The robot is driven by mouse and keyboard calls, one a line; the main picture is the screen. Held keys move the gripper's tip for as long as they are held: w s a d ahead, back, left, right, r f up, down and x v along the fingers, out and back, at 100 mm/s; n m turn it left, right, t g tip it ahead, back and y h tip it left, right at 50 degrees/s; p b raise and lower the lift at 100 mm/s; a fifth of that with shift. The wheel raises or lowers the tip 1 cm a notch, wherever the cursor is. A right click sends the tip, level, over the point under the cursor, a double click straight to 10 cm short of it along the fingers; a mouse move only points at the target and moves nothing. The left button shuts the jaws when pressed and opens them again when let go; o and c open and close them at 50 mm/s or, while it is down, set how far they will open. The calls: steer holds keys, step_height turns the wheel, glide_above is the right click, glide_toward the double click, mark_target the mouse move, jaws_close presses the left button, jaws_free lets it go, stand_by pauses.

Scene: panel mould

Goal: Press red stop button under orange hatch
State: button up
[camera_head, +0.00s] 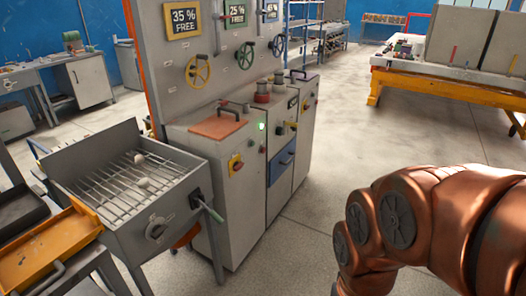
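The orange hatch (217,126) is a flat lid with a dark handle on the top of the left grey cabinet, below the upright panel. It looks shut, lying flat. No red stop button shows under it; anything beneath is hidden. On the cabinet's front there is a separate red knob on a yellow plate (236,165). My copper-coloured arm fills the lower right, well apart from the hatch. My gripper is outside the picture.
A grey grill box (95,185) with rods and two pale balls stands left of the cabinet, its green-tipped lever sticking out toward it. An orange tray (45,250) is at lower left. Yellow, green and blue handwheels are on the panel. The floor right of the cabinets (345,150) is clear.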

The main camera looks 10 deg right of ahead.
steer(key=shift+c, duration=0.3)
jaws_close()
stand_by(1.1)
